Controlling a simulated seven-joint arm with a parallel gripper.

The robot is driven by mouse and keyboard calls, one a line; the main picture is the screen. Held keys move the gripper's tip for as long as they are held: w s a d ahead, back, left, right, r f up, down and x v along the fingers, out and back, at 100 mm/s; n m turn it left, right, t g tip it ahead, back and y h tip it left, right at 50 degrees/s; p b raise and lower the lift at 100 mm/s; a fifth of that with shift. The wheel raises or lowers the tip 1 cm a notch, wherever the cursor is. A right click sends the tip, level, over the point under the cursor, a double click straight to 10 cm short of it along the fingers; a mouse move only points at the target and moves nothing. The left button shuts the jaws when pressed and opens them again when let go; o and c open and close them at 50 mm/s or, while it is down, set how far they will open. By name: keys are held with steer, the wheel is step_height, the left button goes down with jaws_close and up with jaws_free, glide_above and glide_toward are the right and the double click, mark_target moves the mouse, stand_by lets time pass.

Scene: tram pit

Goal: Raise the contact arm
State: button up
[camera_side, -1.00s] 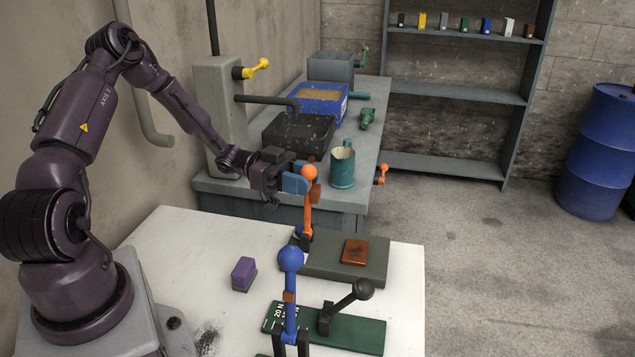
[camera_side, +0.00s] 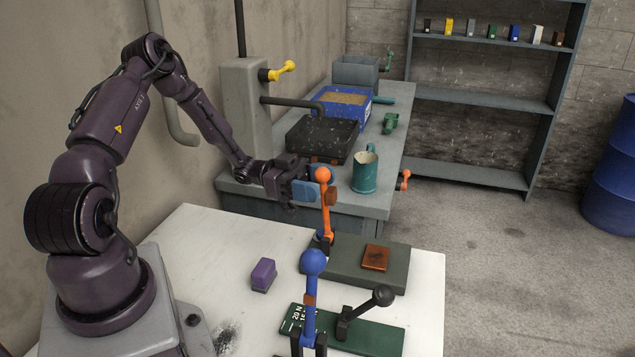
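Three levers show, and I cannot tell which one is the contact arm. An orange lever (camera_side: 325,222) with a round knob stands nearly upright on a grey-green base (camera_side: 385,262). My gripper (camera_side: 314,186), with blue finger pads, is at the top of this lever, just below its knob. I cannot tell whether the pads close on it or only stand beside it. A blue lever (camera_side: 311,285) with a round knob stands upright in a dark bracket in the foreground. A black-knobbed lever (camera_side: 363,312) leans to the right on a green plate (camera_side: 375,340).
A purple block (camera_side: 263,274) lies on the white table (camera_side: 215,262), and an orange-brown plate (camera_side: 375,257) on the grey-green base. Behind, the bench holds a teal mug (camera_side: 364,172), a dark tray (camera_side: 335,138) and a blue box (camera_side: 368,101). The table's left middle is clear.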

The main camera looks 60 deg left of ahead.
steer(key=v, duration=1.3)
steer(key=shift+r, duration=0.15)
steer(key=s+d+r+n+g+y, duration=0.2)
steer(key=s+d+n+g+y, duration=0.35)
steer(key=d+n+g, duration=0.55)
steer(key=s+d+r+t+y, duration=0.2)
steer(key=d+r+y, duration=0.3)
steer(key=r, duration=0.3)
steer(key=s+d+r+t+y, duration=0.3)
steer(key=d+r+y, duration=0.2)
steer(key=r, duration=0.4)
steer(key=shift+s+d+r+t, duration=0.3)
steer(key=shift+d+t, duration=0.1)
steer(key=shift+d, duration=0.05)
